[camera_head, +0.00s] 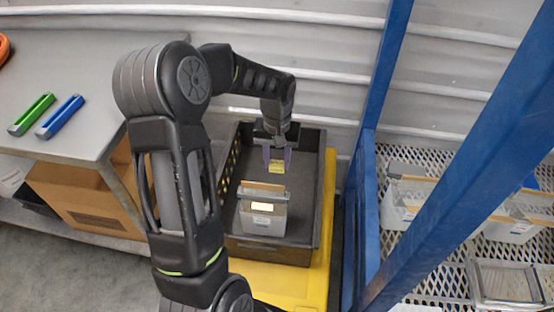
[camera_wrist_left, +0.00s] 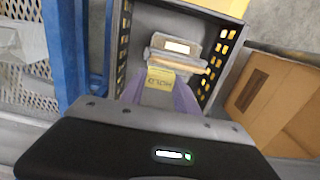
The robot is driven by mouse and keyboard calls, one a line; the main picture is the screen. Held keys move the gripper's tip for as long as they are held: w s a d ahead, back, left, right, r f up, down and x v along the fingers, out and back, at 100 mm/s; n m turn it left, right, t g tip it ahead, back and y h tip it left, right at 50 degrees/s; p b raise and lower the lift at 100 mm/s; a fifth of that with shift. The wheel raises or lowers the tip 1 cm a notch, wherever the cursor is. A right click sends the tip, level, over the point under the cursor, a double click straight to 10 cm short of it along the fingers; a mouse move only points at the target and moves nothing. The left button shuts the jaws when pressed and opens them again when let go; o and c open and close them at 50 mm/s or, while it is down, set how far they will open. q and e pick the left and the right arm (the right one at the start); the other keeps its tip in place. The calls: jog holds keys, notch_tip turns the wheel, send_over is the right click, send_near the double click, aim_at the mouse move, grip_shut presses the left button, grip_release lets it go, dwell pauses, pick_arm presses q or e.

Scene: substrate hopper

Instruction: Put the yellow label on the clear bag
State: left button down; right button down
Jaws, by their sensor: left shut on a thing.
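My left gripper (camera_head: 277,158) is shut on the yellow label (camera_head: 277,166) and holds it over the dark crate (camera_head: 307,190). In the left wrist view the label (camera_wrist_left: 160,79) hangs between the purple fingertips (camera_wrist_left: 160,92) and bears printed letters. The clear bag (camera_head: 262,222) stands in the crate, nearer the head camera's bottom edge than the label. It has a tan strip along its top and a small pale patch on its front. The bag also shows in the left wrist view (camera_wrist_left: 190,50), beyond the label. A gap between label and bag shows in the head view. My right gripper is out of view.
The crate sits on a yellow base (camera_head: 290,284). A blue post (camera_head: 368,200) stands right of it. Similar clear bags (camera_head: 405,200) stand on a mesh shelf at right. A grey table (camera_head: 75,90) at left holds a green and a blue tool (camera_head: 60,117), with a cardboard box (camera_head: 88,200) below.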

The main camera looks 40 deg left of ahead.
aim_at(277, 187)
pick_arm(q)
jog(key=shift+f+b, duration=3.05)
jog(key=shift+f, duration=1.25)
